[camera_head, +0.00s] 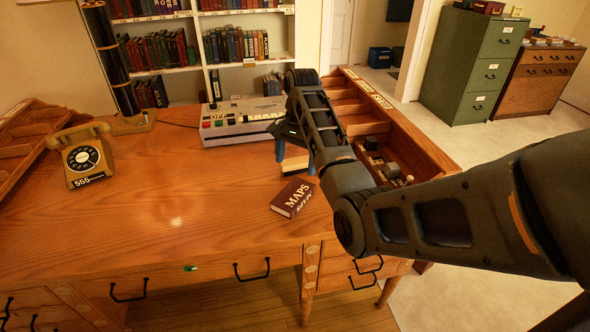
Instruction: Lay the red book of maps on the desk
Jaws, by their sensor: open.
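The red book of maps (292,198), with "MAPS" on its cover, lies flat on the wooden desk (170,215), right of the middle and near the front edge. My gripper (296,161) is open, just behind and above the book. Its blue fingertips point down, apart from the book as far as I can see. A small pale block-like thing (294,164) shows between or behind the fingers; I cannot tell what it is. My arm comes in from the right and hides part of the desk's right side.
A tan rotary phone (88,155) stands at the left. A grey machine with coloured buttons (240,119) and a dark column lamp (110,60) stand at the back. A wooden pigeonhole rack (420,150) lines the right edge. The left-middle desktop is clear.

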